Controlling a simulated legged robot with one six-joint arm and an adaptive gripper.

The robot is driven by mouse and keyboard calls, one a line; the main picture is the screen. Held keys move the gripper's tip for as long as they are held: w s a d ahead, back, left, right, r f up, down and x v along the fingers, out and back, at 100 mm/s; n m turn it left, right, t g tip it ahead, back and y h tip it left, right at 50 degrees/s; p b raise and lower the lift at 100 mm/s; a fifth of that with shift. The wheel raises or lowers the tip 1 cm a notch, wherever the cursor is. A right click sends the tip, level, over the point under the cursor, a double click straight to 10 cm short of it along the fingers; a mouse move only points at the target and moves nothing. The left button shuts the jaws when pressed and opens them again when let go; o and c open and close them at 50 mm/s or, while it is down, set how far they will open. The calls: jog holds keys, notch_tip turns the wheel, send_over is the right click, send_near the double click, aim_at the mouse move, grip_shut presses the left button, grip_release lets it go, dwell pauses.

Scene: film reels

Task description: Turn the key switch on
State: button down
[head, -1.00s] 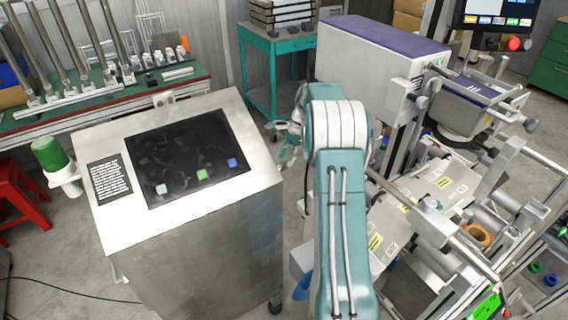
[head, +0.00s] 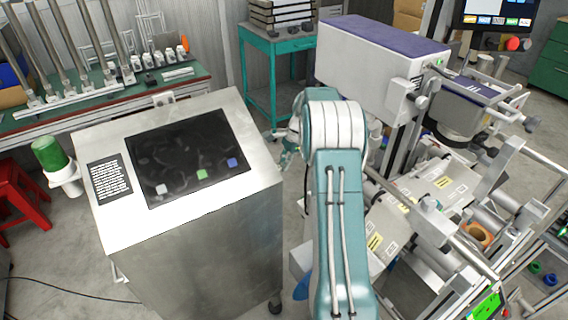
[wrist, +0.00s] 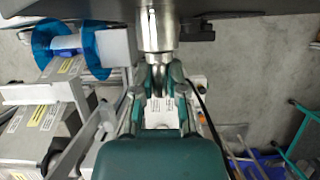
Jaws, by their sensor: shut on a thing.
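My gripper (wrist: 165,72) is at the middle of the wrist view, its fingers close together at the lower end of a silver cylindrical part (wrist: 158,30). It is shut on that part; I cannot tell for certain whether this is the key switch. In the head view my gripper (head: 289,152) is small and partly hidden behind my own arm, near the right edge of the metal control cabinet (head: 225,225). No key switch can be made out clearly in the head view.
The cabinet's dark screen (head: 185,160) is left of my arm. A labelling machine with rollers and label film (head: 445,187) stands on the right. In the wrist view a blue reel (wrist: 97,50) is at upper left. A teal table (head: 272,45) stands behind.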

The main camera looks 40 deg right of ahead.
jog(key=shift+t, duration=0.3)
jog(key=t, duration=0.3)
jog(key=shift+s+n, duration=0.25)
jog(key=shift+n, duration=0.15)
jog(key=shift+s+f+n+t, duration=0.1)
jog(key=shift+n+t, duration=0.15)
jog(key=shift+t, duration=0.85)
jog(key=shift+s+f+n+t, duration=0.1)
jog(key=shift+n+t, duration=0.15)
jog(key=shift+t, duration=1.15)
jog(key=c, duration=0.7)
grip_release()
jog(key=v, duration=1.2)
